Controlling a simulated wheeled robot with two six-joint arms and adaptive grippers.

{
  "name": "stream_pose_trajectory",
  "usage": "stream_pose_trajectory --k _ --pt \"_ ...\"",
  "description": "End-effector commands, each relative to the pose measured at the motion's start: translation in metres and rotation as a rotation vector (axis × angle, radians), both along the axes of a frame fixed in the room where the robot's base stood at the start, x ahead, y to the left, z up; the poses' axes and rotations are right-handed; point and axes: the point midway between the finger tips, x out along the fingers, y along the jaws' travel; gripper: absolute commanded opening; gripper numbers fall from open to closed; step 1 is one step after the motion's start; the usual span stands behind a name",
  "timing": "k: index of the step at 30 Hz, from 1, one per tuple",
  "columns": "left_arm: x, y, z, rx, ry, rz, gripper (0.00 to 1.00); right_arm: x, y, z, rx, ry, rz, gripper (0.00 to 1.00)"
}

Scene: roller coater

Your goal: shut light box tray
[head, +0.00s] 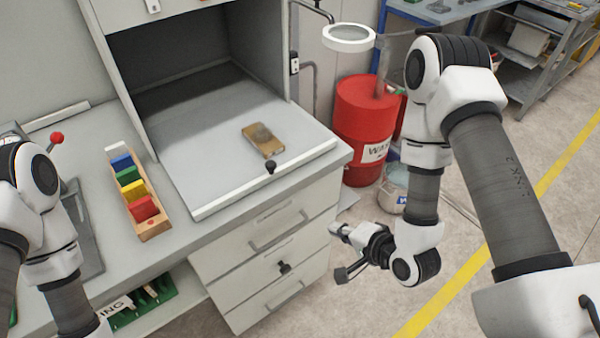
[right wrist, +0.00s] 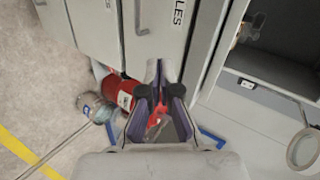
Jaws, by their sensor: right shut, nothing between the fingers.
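The light box tray (head: 215,165) is a flat grey panel pulled out of the dark opening of the light box (head: 190,50). It has a raised front lip (head: 290,170) and a small black knob (head: 270,167). A brown rectangular piece (head: 263,140) lies on it. My right gripper (head: 345,252) is shut and empty, in front and to the right of the tray, low beside the drawer cabinet and apart from it. It also shows in the right wrist view (right wrist: 161,72). My left arm is at the left edge; its gripper is out of the picture.
A wooden rack of coloured blocks (head: 140,200) stands left of the tray. Drawers (head: 270,235) with handles are below. A red drum (head: 368,125), a round white-rimmed lamp (head: 349,37) and a bucket (head: 392,190) stand right of the bench. Open floor lies at the right.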

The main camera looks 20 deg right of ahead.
Motion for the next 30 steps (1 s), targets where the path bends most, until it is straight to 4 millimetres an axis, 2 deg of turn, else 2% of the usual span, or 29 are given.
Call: stream_pose_trajectory --k 1,3,6,11,16,21,23,28,30 --pt "0.0 0.0 -0.011 0.0 0.0 0.0 0.77 0.018 -0.004 0.022 0.096 -0.088 -0.046 0.0" --pt "0.0 0.0 -0.016 0.0 0.0 0.0 0.77 0.034 -0.009 0.052 0.181 -0.178 -0.08 0.0" --pt "0.0 0.0 -0.02 0.0 0.0 0.0 0.77 0.041 -0.011 0.064 0.196 -0.213 -0.086 0.0" --pt "0.0 0.0 -0.041 0.0 0.0 0.0 0.77 0.049 -0.008 0.056 0.193 -0.214 -0.083 0.0" --pt "0.0 0.0 -0.08 0.0 0.0 0.0 0.77 0.063 -0.003 0.047 0.19 -0.215 -0.084 0.0" --pt "0.0 0.0 -0.117 0.0 0.0 0.0 0.77 0.086 0.006 0.039 0.186 -0.216 -0.084 0.0" --pt "0.0 0.0 -0.099 0.0 0.0 0.0 0.77 0.098 0.01 0.047 0.184 -0.209 -0.083 0.0" --pt "0.0 0.0 -0.093 0.0 0.0 0.0 0.77 0.131 0.023 0.036 0.186 -0.208 -0.083 0.0" --pt "0.0 0.0 -0.088 0.0 0.0 0.0 0.77 0.144 0.027 0.038 0.187 -0.209 -0.084 0.0"
